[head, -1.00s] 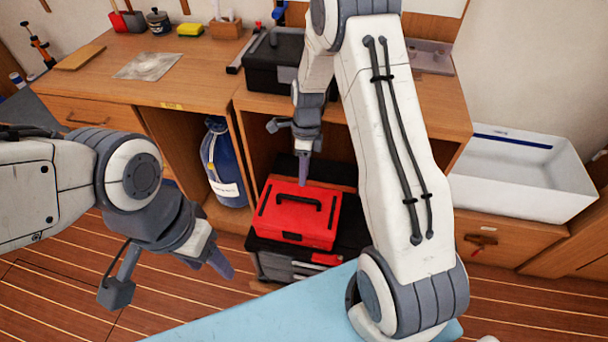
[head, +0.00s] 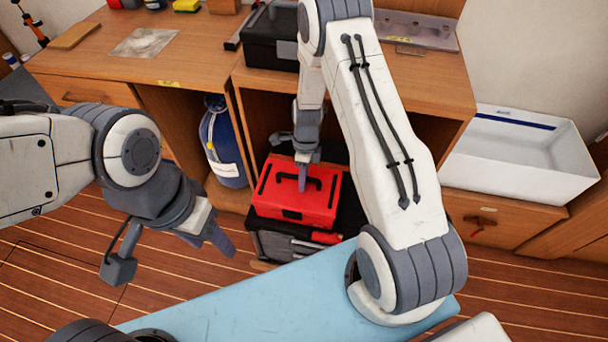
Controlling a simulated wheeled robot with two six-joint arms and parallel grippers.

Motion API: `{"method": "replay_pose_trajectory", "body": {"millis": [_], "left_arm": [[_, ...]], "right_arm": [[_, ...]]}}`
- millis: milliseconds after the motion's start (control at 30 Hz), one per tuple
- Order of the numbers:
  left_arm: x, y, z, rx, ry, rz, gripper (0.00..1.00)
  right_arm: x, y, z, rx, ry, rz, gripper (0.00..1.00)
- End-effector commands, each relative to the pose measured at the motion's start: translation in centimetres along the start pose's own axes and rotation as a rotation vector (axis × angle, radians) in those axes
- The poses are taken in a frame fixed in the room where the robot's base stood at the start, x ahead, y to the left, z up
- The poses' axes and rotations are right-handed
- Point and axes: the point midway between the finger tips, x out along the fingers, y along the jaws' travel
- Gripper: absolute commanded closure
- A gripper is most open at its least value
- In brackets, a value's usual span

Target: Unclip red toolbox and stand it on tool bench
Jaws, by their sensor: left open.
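The red toolbox (head: 280,205) sits level on a dark case in the open bay below the bench. Its black handle is on top, and a dark latch (head: 291,214) shows on its front face. The tool bench (head: 215,72) is the wooden worktop above. My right gripper (head: 291,160) appears open, pointing down over the toolbox, with one finger overlapping the handle in the picture; I cannot tell whether it touches. My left gripper (head: 168,254) is open and empty, over the floor left of the toolbox.
A black toolbox (head: 272,40) stands on the bench near its front edge. A blue bottle-like container (head: 222,145) stands in the bay left of the red toolbox. A white sink (head: 520,165) is at right. A light blue surface (head: 240,300) lies in front. The bench's middle-left top is mostly clear.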

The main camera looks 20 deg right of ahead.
Motion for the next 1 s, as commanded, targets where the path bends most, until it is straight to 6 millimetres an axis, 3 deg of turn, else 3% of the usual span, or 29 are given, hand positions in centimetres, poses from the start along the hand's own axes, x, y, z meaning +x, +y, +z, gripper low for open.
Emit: {"method": "replay_pose_trajectory", "body": {"millis": [100,133,200,1000], "left_arm": [[0.0,0.0,0.0,0.0,0.0,0.0,0.43],[0.0,0.0,0.0,0.0,0.0,0.0,0.43],[0.0,0.0,0.0,0.0,0.0,0.0,0.43],[-0.01,0.0,0.0,0.0,0.0,0.0,0.43]], "right_arm": [[-0.02,0.0,0.01,0.0,0.0,0.0,0.65],[-0.02,0.0,0.01,0.0,0.0,0.0,0.73],[-0.03,0.0,0.0,0.0,0.0,0.0,1.0],[-0.08,-0.02,0.0,0.0,0.0,0.0,1.0]]}}
